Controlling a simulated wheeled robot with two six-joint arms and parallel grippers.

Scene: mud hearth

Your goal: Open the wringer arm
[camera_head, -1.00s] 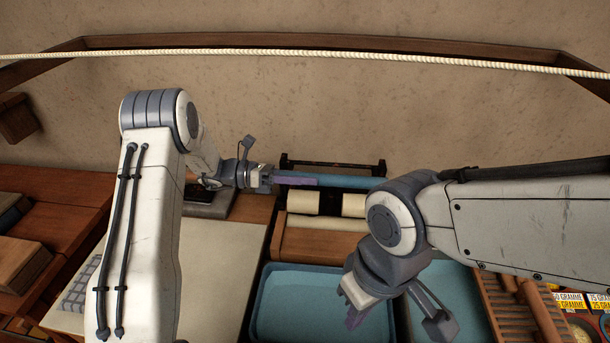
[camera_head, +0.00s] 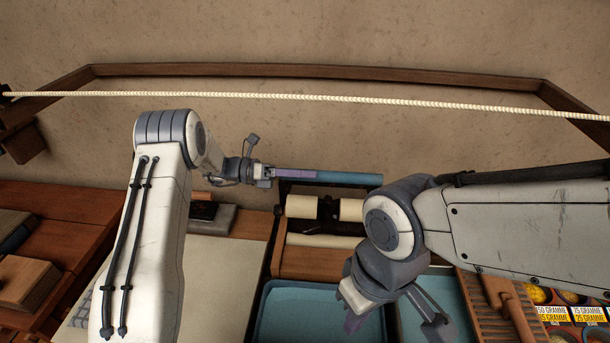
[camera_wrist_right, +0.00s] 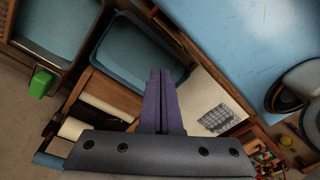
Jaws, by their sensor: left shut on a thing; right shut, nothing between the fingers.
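The wringer stands at the middle back with cream rollers (camera_head: 299,206) and a wooden base (camera_head: 305,262). Its wringer arm, a blue bar (camera_head: 348,179), sits raised above the rollers with dark supports below it. My left gripper (camera_head: 297,174) has its purple fingers shut on the left end of this bar. My right gripper (camera_head: 354,322) hangs in front of the wringer, above the blue trays, with its purple fingers together and empty; they also show closed in the right wrist view (camera_wrist_right: 158,82). My right arm hides the wringer's right side.
Blue trays (camera_head: 262,310) lie in front of the wringer, and a slatted wooden rack (camera_head: 482,310) is to their right. A pale board (camera_head: 215,275) lies left. A cream rope (camera_head: 300,98) crosses above. A green object (camera_wrist_right: 41,83) shows in the right wrist view.

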